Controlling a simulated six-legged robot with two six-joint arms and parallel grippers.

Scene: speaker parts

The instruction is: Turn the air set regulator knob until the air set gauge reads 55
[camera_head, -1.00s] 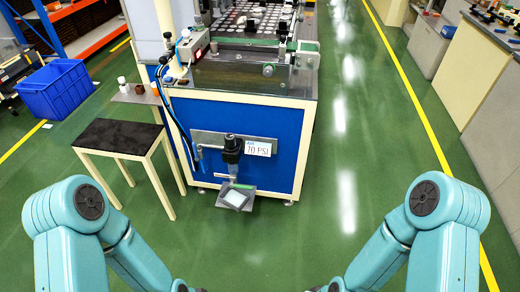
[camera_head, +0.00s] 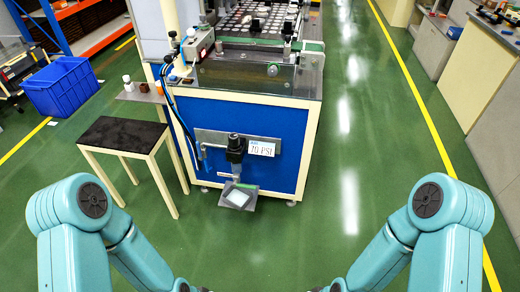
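The air set regulator (camera_head: 236,155) is mounted on the blue front panel of the machine, with its black knob (camera_head: 237,141) on top. My grippers are out of frame, so nothing touches the regulator in view.
A small black-topped table (camera_head: 124,134) stands left of the machine (camera_head: 250,115). A blue crate (camera_head: 61,87) is farther left on the floor. Benches (camera_head: 480,75) line the right side. The green floor (camera_head: 345,225) in front and to the right is clear.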

